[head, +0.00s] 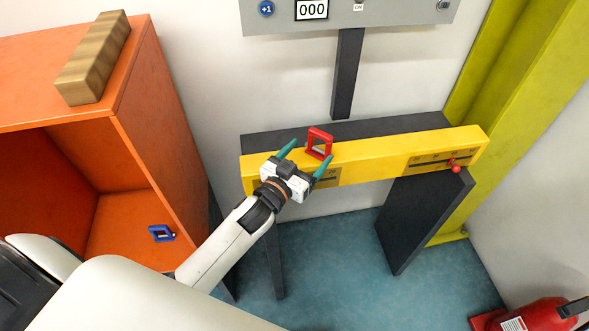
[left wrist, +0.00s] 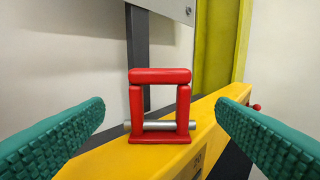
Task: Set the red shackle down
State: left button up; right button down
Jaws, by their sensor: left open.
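The red shackle (head: 319,143) stands upright on top of the yellow beam (head: 375,156) in the head view. In the left wrist view the shackle (left wrist: 160,108) shows as a red frame with a grey pin across its lower part, its base on the yellow surface. My left gripper (head: 308,158) is open, its teal fingers apart on either side of the shackle, and neither finger touches it in the left wrist view. My right gripper does not show.
An orange cabinet (head: 160,110) stands at the left, with a wooden block (head: 93,58) on top and a blue shackle (head: 161,233) inside. A small red knob (head: 455,165) sits at the beam's right end. A grey panel (head: 400,14) hangs above. A red extinguisher (head: 530,314) lies at the lower right.

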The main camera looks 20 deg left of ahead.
pick_arm(q)
jog(key=s, duration=0.3)
jog(key=s+a, duration=0.1)
jog(key=s, duration=0.1)
jog(key=shift+s+b, duration=0.35)
jog(key=shift+s, duration=0.05)
